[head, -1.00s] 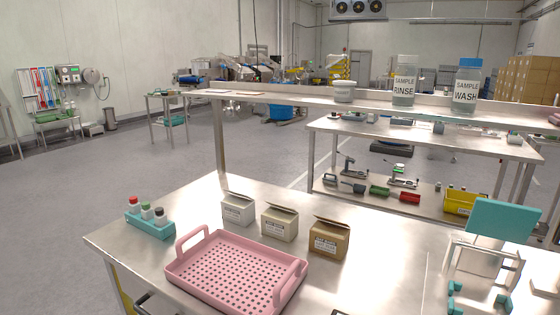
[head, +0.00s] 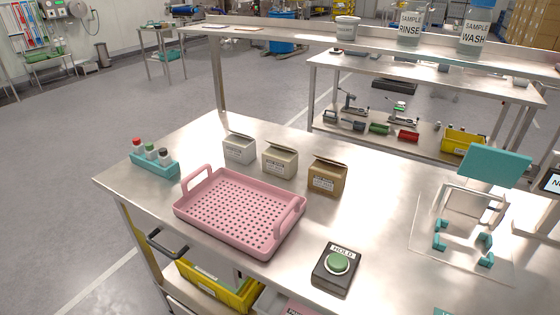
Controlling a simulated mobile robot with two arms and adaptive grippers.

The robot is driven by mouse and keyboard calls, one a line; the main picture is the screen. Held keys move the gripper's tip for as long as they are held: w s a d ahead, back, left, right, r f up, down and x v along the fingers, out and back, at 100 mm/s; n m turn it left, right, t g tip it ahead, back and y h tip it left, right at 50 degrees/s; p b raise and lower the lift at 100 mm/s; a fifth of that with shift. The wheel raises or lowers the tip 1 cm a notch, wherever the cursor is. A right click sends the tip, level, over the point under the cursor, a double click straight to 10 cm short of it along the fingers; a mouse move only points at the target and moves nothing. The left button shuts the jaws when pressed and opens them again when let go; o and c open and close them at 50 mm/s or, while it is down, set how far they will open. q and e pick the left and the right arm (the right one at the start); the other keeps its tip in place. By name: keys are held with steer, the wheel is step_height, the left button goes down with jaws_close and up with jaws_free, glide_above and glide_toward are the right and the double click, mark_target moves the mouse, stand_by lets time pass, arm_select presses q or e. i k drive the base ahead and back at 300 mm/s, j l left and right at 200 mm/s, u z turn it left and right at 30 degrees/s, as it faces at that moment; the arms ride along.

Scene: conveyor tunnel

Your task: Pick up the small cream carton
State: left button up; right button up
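Three small open-topped cartons stand in a row on the steel table (head: 385,195), behind a pink tray. The cream carton (head: 280,162) is the middle one, upright with its flap raised and a label on its front. A whiter carton (head: 239,150) stands to its left and a brown carton (head: 327,178) to its right, with small gaps between them. Neither of my grippers is in view.
The pink perforated tray (head: 283,232) with raised handles lies in front of the cartons. A teal rack (head: 153,165) of small bottles is at the left. A black box with a green HOLD button (head: 337,264) and a teal fixture (head: 492,165) are at the right. A raised shelf (head: 385,46) runs behind.

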mark_target(278, 161)
steer(key=i+j+z, duration=0.1)
steer(key=j+z, duration=0.75)
steer(key=z, duration=0.15)
steer(key=j+z, duration=0.5)
